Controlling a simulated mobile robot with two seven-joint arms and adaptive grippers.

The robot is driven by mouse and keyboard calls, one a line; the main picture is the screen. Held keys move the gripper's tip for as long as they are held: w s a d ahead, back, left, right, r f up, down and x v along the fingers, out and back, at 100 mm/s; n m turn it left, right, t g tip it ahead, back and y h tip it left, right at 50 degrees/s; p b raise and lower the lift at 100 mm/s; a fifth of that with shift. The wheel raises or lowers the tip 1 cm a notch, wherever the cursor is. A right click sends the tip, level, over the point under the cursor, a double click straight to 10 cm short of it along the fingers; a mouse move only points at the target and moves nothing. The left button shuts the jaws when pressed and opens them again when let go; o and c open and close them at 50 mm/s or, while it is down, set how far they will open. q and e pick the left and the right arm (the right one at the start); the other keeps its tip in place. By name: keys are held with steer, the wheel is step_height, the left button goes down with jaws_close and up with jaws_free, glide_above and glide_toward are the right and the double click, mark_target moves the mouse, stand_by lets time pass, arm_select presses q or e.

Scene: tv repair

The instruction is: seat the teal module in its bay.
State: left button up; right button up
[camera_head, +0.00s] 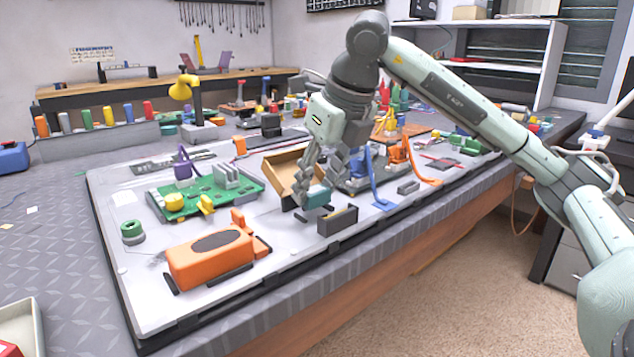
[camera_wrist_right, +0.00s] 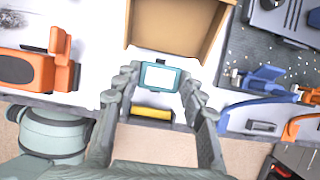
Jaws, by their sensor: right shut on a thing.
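The teal module (camera_head: 318,196) is a small block held low over the TV panel, in the fingers of my right gripper (camera_head: 317,188). In the right wrist view the module (camera_wrist_right: 160,77) shows a pale face in a teal frame, between the two fingers of the gripper (camera_wrist_right: 158,86). An open tan box (camera_head: 283,173) is just behind and left of it; in the wrist view the box (camera_wrist_right: 178,25) is above the module. A dark block (camera_head: 338,220) stands just in front, with yellow (camera_wrist_right: 152,113) showing in the wrist view. I cannot tell which is the bay. My left gripper is not in view.
An orange part (camera_head: 210,259) lies at the front left of the panel. A green circuit board (camera_head: 208,193) is at the left, and blue (camera_head: 376,190) and orange (camera_head: 416,165) clamp-like parts are at the right.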

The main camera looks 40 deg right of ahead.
steer(key=shift+f+b, duration=0.8)
steer(key=shift+f, duration=0.15)
steer(key=o, duration=1.1)
steer(key=shift+r, duration=0.15)
steer(key=v, duration=1.1)
steer(key=shift+s+r, duration=0.2)
steer(key=shift+r, duration=0.15)
